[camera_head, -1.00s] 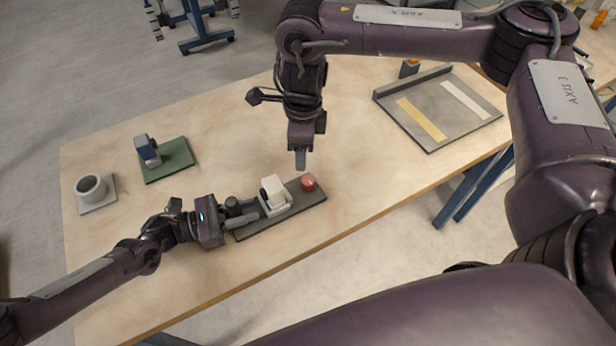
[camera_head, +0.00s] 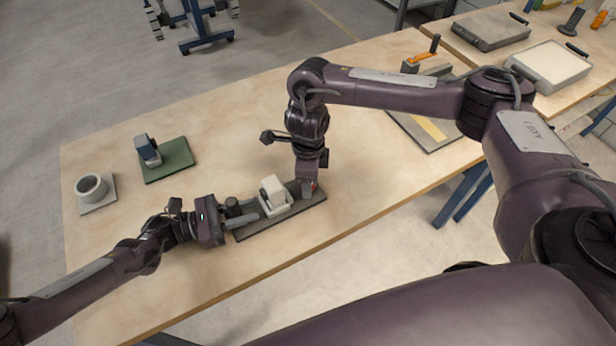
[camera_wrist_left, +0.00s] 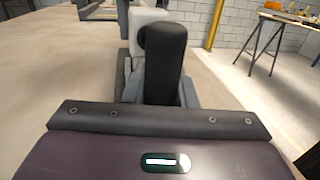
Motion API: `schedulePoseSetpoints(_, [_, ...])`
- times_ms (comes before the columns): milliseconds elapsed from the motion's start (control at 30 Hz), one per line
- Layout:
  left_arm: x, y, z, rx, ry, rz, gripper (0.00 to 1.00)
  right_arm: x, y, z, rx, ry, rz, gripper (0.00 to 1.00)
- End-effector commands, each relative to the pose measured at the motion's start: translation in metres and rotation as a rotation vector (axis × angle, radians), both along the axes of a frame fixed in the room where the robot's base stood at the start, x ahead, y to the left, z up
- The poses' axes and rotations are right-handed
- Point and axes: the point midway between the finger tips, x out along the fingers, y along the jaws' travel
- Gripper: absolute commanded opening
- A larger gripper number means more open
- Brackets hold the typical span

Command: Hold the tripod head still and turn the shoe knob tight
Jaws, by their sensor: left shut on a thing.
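The tripod head (camera_head: 275,195) is a cream block on a dark base plate (camera_head: 255,229) on the wooden table; part of it also shows in the left wrist view (camera_wrist_left: 147,22). My left gripper (camera_head: 232,221) is shut on its dark rounded handle (camera_wrist_left: 166,55), at the head's left side. The red shoe knob (camera_head: 314,187) is at the right end of the plate, mostly hidden behind my right gripper. My right gripper (camera_head: 307,190) points down at the knob. Whether its fingers are closed on the knob cannot be made out.
A green mat (camera_head: 168,160) with a blue-grey upright piece and a grey ring-shaped cup (camera_head: 91,187) on a pad lie on the left. A grey tray (camera_head: 437,147) with a yellow strip lies at the back right, partly behind my right arm. The table's front edge is near the plate.

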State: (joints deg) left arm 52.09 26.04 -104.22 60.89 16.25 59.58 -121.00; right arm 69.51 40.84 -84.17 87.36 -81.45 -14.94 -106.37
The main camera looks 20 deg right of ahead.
Motion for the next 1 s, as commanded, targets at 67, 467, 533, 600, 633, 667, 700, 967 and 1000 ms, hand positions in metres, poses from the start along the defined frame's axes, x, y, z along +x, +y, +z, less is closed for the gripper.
schedulePoseSetpoints(67, [0.0, -0.0002, 0.0001, 0.0, 0.0, 0.0, 0.0, -0.0001, 0.0, -0.0039, -0.001, 0.0, 0.0, 0.54])
schedulePoseSetpoints(467, [0.0, -0.0002, 0.0001, 0.0, 0.0, 0.0, 0.0, 0.0001, 0.0, -0.0053, 0.001, 0.0, 0.0, 0.4])
schedulePoseSetpoints(533, [0.0, -0.0002, 0.0001, 0.0, 0.0, 0.0, 0.0, 0.0002, 0.0, -0.0052, 0.001, 0.0, 0.0, 0.3])
schedulePoseSetpoints(600, [0.0, -0.0001, 0.0001, 0.0, 0.0, 0.0, 0.0, 0.0001, 0.0, -0.0052, 0.001, 0.0, 0.0, 0.21])
schedulePoseSetpoints(633, [0.0001, -0.0001, 0.0001, 0.0, 0.0, 0.0, 0.0, 0.0002, 0.0, -0.0051, 0.001, 0.0, 0.0, 0.17])
schedulePoseSetpoints(667, [0.0001, -0.0001, 0.0001, 0.0, 0.0, 0.0, 0.0, 0.0002, 0.0, -0.0051, 0.001, 0.0, 0.0, 0.13])
schedulePoseSetpoints(700, [0.0001, -0.0001, 0.0001, 0.0, 0.0, 0.0, 0.0, 0.0002, 0.0, -0.0051, 0.001, 0.0, 0.0, 0.09])
schedulePoseSetpoints(967, [0.0001, -0.0001, 0.0001, 0.0, 0.0, 0.0, 0.0, 0.0003, 0.0001, -0.005, 0.001, 0.0, -0.027, 0.09])
schedulePoseSetpoints(1000, [0.0001, -0.0001, 0.0001, 0.0, 0.0, 0.0, 0.0, 0.0003, 0.0001, -0.005, 0.001, 0.0, -0.039, 0.09])
